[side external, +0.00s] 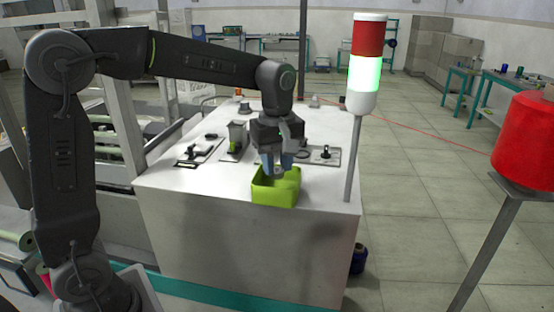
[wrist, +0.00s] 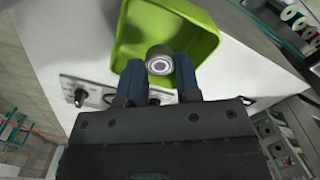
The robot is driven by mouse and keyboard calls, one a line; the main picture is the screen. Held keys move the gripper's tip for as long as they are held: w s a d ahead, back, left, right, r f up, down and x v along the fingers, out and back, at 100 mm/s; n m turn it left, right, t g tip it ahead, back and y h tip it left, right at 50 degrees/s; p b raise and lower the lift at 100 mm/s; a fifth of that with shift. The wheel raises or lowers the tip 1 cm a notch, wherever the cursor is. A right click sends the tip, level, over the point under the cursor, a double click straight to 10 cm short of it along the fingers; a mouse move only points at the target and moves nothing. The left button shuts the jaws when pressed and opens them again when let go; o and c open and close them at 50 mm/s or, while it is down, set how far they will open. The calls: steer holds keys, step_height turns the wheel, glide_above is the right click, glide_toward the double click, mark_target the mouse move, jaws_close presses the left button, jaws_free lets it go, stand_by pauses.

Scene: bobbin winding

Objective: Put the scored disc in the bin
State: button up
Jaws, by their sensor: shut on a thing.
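The bin is a lime-green open box (side external: 274,193) at the front edge of the white bench top, and it also shows in the wrist view (wrist: 195,22). My gripper (side external: 275,168) points down over the bin. In the wrist view its two blue fingers (wrist: 158,72) are shut on a small round grey disc (wrist: 159,60) with a pale ringed face. The disc appears over the bin's opening. Its height above the bin floor and any score mark on it cannot be made out.
The white bench (side external: 175,178) carries several small fixtures behind the bin, including a plate with a black knob (side external: 325,154). A signal tower (side external: 364,75), lit green, stands right of the bin. A red spool (side external: 525,140) stands far right.

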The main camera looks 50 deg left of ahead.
steer(key=shift+f, duration=0.15)
steer(key=o, duration=0.8)
steer(key=shift+r, duration=3.55)
steer(key=shift+s+d+m, duration=0.1)
steer(key=shift+s+m, duration=0.2)
steer(key=shift+s, duration=0.1)
steer(key=s+f+m+t, duration=0.2)
steer(key=s+f+m, duration=0.1)
steer(key=s+m, duration=0.4)
steer(key=s+d+f+m+t, duration=0.1)
steer(key=s+f+m+t, duration=0.2)
steer(key=s+m, duration=0.4)
steer(key=s, duration=0.3)
steer(key=shift+s+d+f+t, duration=0.3)
steer(key=shift+s+f, duration=0.1)
